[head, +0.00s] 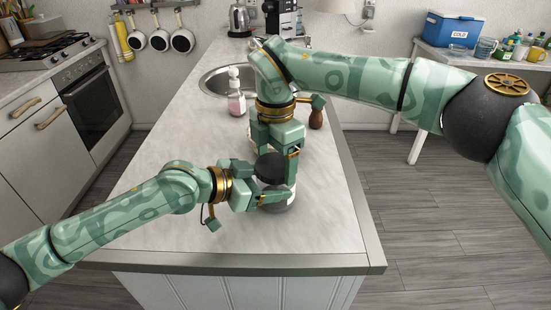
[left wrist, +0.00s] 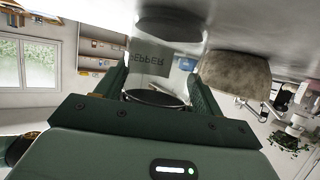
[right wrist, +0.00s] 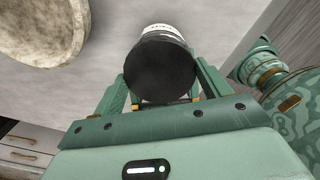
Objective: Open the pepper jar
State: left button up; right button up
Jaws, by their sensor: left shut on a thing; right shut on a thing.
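The pepper jar (head: 280,206) stands upright on the counter near its front, with a dark lid (head: 270,168) on top. My left gripper (head: 262,187) comes from the left and is shut on the jar, a finger on either side. My right gripper (head: 279,165) comes down from above and is shut on the lid. In the right wrist view the black lid (right wrist: 162,70) sits between the fingers, with the white label just beyond it. Whether the lid has turned cannot be told.
A pale, speckled round-topped thing (right wrist: 42,30) stands close by, mostly hidden behind my right gripper in the head view. A soap bottle (head: 236,92) and a brown wooden object (head: 316,119) stand farther back, before the sink (head: 212,80). The counter's front left is clear.

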jog(key=n, duration=0.5)
jog(key=shift+w+d+r+n, duration=0.1)
jog(key=shift+w+n, duration=0.1)
jog(key=shift+n, duration=0.2)
jog(key=n, duration=0.3)
jog(key=o, duration=1.1)
jog(key=shift+s, duration=0.1)
